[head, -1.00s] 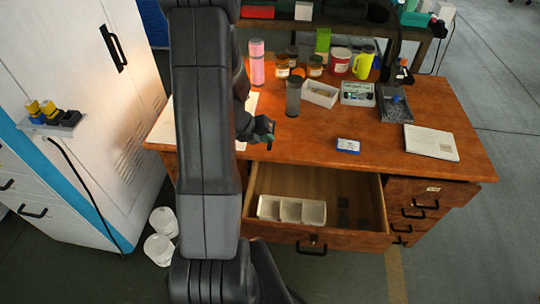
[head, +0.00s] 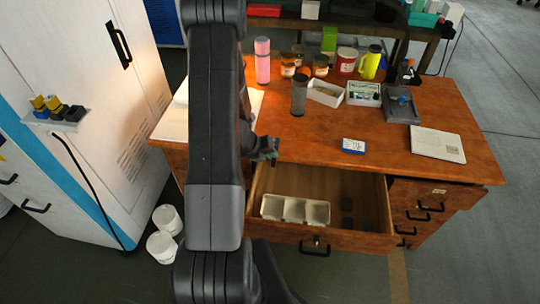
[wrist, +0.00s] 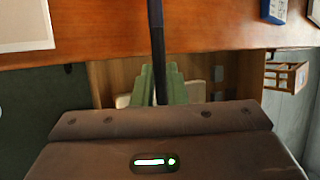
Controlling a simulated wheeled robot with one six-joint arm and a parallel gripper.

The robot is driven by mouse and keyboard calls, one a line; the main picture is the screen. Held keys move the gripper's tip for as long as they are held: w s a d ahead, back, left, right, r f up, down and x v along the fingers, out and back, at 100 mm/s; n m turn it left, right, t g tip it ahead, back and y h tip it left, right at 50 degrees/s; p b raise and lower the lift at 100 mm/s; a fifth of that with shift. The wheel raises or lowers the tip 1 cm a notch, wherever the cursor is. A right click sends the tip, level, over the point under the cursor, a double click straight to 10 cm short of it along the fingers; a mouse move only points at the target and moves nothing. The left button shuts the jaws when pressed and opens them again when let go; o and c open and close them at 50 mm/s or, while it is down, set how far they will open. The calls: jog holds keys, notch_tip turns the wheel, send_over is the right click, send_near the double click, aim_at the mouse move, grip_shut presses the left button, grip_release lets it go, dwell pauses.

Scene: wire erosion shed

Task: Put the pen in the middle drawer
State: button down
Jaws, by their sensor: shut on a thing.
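My gripper (head: 268,152) is over the back left of the open middle drawer (head: 352,238), near the desk's front edge. In the wrist view its green fingers (wrist: 160,84) are shut on a dark, thin pen (wrist: 156,40), which stretches away from the fingers. In the head view the pen is too small to make out. The drawer is pulled out under the desktop and holds a white three-part tray (head: 296,222) at its front left and small dark flat items at its right.
The desktop (head: 300,145) bears a blue-and-white box (head: 353,146), a notebook (head: 437,145), a dark tumbler (head: 299,97), a pink bottle (head: 262,62) and a grey tray (head: 400,106). Shut drawers with black handles (head: 430,208) are to the right. A white cabinet (head: 85,100) stands left.

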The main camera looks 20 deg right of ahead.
jog(key=shift+s+f, duration=0.1)
jog(key=shift+f, duration=0.1)
jog(key=shift+f, duration=0.2)
jog(key=c, duration=1.5)
grip_release()
jog(key=shift+o, duration=0.2)
jog(key=shift+r, duration=0.1)
